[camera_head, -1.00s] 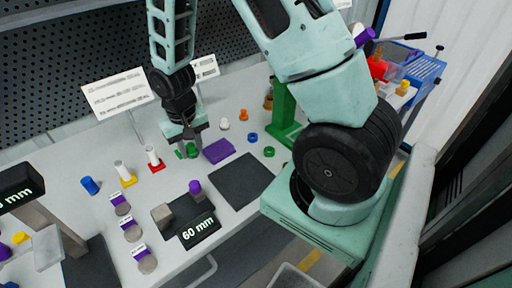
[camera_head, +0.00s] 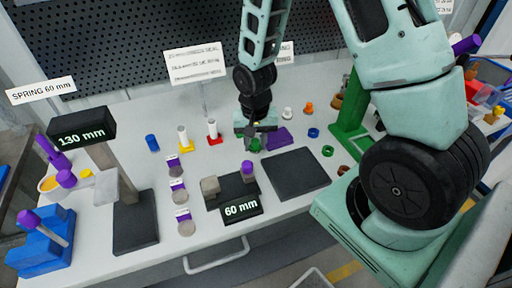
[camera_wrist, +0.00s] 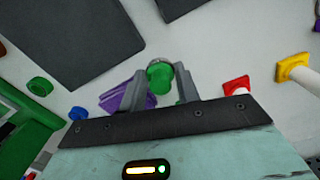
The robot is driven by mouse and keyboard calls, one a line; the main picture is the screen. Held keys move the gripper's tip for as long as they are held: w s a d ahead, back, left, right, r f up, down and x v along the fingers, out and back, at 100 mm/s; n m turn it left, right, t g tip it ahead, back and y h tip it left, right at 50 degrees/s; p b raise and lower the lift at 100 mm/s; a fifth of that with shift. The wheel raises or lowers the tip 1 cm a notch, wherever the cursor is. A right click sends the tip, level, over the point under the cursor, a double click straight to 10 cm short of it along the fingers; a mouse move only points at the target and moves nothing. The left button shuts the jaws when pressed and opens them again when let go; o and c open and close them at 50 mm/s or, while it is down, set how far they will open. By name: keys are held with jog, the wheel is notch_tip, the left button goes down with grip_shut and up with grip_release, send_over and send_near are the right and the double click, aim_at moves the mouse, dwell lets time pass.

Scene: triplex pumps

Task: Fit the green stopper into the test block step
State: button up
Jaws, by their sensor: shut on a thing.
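The green stopper (camera_wrist: 159,76) sits between the two fingers of my gripper (camera_wrist: 160,88) in the wrist view, and the fingers are shut on it. In the head view, my gripper (camera_head: 255,144) is low over the white table, with the green stopper (camera_head: 255,146) partly hidden at its fingertips. A purple block (camera_head: 279,138) lies just right of the gripper; it also shows behind the fingers in the wrist view (camera_wrist: 118,98). I cannot tell which thing is the test block step. A dark 60 mm stand (camera_head: 235,190) holds a grey block (camera_head: 210,185) and a purple-topped piece (camera_head: 248,172).
Upright white pieces on yellow (camera_head: 186,146) and red (camera_head: 212,139) bases stand left of the gripper. A dark mat (camera_head: 296,173) is in front. A green press-like frame (camera_head: 350,125) and small rings stand right. A 130 mm stand (camera_head: 82,132) and blue holder (camera_head: 42,245) are far left.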

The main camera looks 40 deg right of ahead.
jog(key=shift+f, duration=1.35)
jog(key=shift+f, duration=0.15)
jog(key=o, duration=1)
